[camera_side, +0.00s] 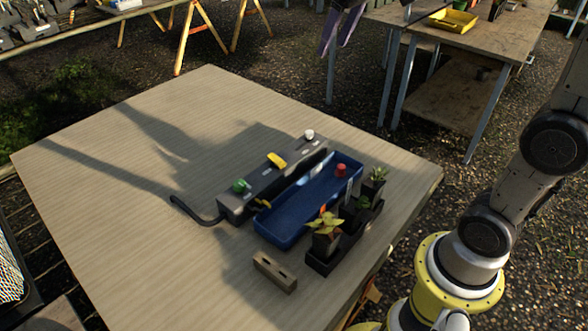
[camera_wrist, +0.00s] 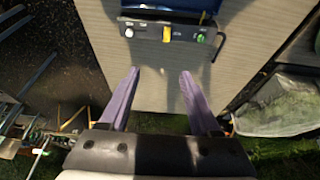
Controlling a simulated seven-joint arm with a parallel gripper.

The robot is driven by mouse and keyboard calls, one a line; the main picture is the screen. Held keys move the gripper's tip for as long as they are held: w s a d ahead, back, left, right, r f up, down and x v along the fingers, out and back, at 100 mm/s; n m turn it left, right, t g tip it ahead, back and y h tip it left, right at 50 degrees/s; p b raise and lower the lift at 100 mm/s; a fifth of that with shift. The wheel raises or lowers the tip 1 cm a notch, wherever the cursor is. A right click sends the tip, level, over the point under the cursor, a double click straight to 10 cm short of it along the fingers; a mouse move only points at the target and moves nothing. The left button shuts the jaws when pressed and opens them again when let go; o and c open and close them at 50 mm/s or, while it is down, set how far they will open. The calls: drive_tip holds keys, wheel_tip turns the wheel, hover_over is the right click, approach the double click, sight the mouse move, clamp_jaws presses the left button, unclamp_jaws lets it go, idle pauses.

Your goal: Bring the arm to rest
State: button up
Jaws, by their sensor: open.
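My gripper (camera_side: 343,30) is at the top of the side view, raised well above the table and cut by the frame's upper edge. Its two purple fingers also show in the wrist view (camera_wrist: 160,78), spread apart with nothing between them. Below it on the wooden table (camera_side: 130,150) stands a long grey box (camera_side: 252,203) with a white, a yellow and a green piece on its top. In the wrist view, the grey box (camera_wrist: 150,30) lies ahead of the fingertips, apart from them.
A blue tray (camera_side: 285,227) lies beside the grey box, with a red piece (camera_side: 341,170) at its far end. Black planters with plants (camera_side: 327,240) and a tan block (camera_side: 274,270) are near the right edge. A dark cable (camera_side: 190,212) leaves the box. The table's left half is clear.

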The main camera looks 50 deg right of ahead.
drive_tip(key=s+a+f+t, duration=0.1)
drive_tip(key=s+a, duration=0.1)
drive_tip(key=s, duration=0.5)
drive_tip(key=s+a+f, duration=0.2)
drive_tip(key=s, duration=0.5)
drive_tip(key=s+f, duration=0.6)
drive_tip(key=f, duration=0.3)
drive_tip(key=shift+s+a+y, duration=0.25)
drive_tip(key=shift+a+y, duration=0.05)
drive_tip(key=shift+a, duration=0.15)
